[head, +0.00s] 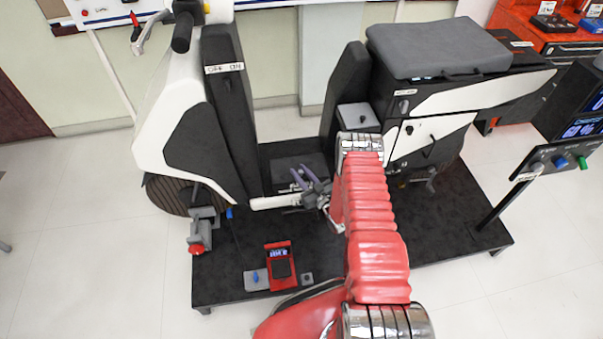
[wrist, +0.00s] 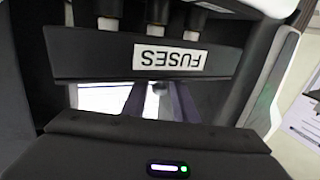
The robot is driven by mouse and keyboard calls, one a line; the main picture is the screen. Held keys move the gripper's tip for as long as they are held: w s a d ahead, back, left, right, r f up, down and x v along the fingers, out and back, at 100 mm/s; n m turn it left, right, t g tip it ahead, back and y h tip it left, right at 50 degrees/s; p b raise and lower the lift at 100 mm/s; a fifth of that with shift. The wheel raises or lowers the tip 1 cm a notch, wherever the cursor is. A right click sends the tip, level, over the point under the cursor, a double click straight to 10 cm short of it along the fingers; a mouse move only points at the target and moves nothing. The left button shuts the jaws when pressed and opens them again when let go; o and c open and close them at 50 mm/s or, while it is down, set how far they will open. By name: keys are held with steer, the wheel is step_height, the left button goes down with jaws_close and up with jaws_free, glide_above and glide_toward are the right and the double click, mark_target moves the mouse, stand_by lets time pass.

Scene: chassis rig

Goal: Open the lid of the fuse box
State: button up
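In the wrist view, a dark panel (wrist: 90,58) with an upside-down white FUSES label (wrist: 171,57) spans the picture. It belongs to the fuse box. Several black rounded parts show above it; I cannot tell whether the lid is raised. My gripper (wrist: 160,96) points at the panel from below. Its two dark purple fingers are apart, with a pale gap and nothing held between them. Their tips reach the panel's lower edge, and contact is unclear. In the head view, my gripper (head: 303,178) is in front of a dark grey box (head: 305,161) low in the chassis.
A white and black front body (head: 175,125) stands left of my gripper. A seat (head: 435,47) and rear body stand to the right. A red handheld device (head: 280,265) lies on the dark platform (head: 232,283) in front. A screen post (head: 502,205) stands far right.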

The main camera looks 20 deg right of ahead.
jaws_close()
